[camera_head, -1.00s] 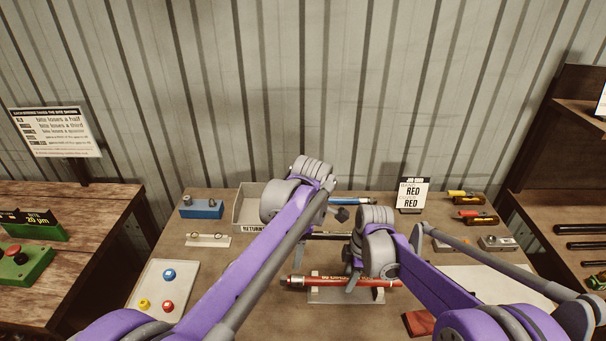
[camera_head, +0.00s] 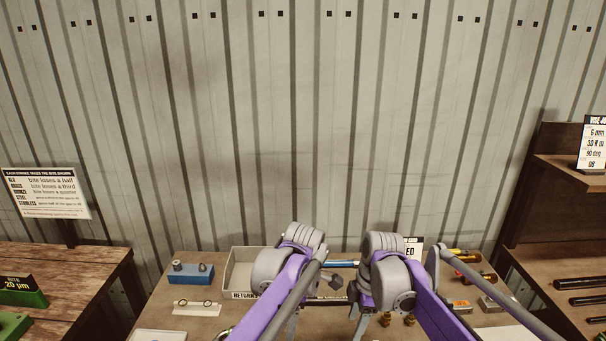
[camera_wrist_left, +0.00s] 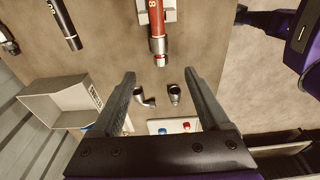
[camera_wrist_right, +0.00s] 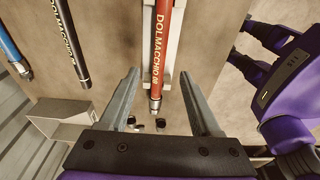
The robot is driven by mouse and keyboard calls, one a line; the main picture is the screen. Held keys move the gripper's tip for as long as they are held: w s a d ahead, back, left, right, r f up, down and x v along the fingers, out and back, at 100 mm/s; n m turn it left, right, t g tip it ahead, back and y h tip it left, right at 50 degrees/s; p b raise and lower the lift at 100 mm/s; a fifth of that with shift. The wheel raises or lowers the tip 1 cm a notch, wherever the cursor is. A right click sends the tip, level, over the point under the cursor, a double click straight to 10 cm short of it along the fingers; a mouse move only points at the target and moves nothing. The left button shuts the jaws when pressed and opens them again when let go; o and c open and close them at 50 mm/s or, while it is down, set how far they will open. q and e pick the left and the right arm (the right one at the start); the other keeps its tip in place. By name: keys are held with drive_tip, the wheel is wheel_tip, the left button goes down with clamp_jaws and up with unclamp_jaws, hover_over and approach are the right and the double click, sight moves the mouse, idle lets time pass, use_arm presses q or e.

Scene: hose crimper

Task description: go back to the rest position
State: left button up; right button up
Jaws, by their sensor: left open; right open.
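My left gripper (camera_wrist_left: 160,74) is open in the left wrist view, with nothing between its fingers. It points down over the bench, near the end of a red hose (camera_wrist_left: 157,28) and two small metal fittings (camera_wrist_left: 146,97). My right gripper (camera_wrist_right: 159,78) is also open in the right wrist view, above the same red hose, marked DOLMACCHIO (camera_wrist_right: 164,40). I cannot tell the exact gap below the fingers. In the head view both my arms reach in from below and hide the middle of the bench; their fingertips are mostly cut off or hidden.
A grey returns bin (camera_head: 240,270), a blue block (camera_head: 190,274) and a white strip (camera_head: 196,308) stand on the bench's left. A blue hose (camera_head: 343,263) lies behind my arms. Side benches (camera_head: 70,285) flank it; a shelf (camera_head: 565,172) stands right.

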use_arm(q)
drive_tip(key=s+a+f+m+t, duration=0.2)
drive_tip(key=s+a+m+t, duration=0.1)
drive_tip(key=s+a+m, duration=0.4)
drive_tip(key=s+a+f+m+t+h, duration=0.1)
drive_tip(key=s+a+f+m+t, duration=0.2)
drive_tip(key=s+a+m, duration=0.5)
drive_tip(key=s+m, duration=0.3)
drive_tip(key=s, duration=0.2)
drive_tip(key=shift+s, duration=0.25)
use_arm(e)
drive_tip(key=s+d+f+m+t+h, duration=0.1)
drive_tip(key=s+d+m+t, duration=0.1)
drive_tip(key=s+m, duration=0.7)
drive_tip(key=s+d+f+m+t, duration=0.2)
drive_tip(key=s+d+m+t, duration=0.1)
drive_tip(key=s+m, duration=0.6)
drive_tip(key=s+t, duration=0.1)
drive_tip(key=s, duration=0.1)
drive_tip(key=shift+s+d+f+h, duration=0.15)
drive_tip(key=shift+s+f+h, duration=0.15)
drive_tip(key=shift+h, duration=0.1)
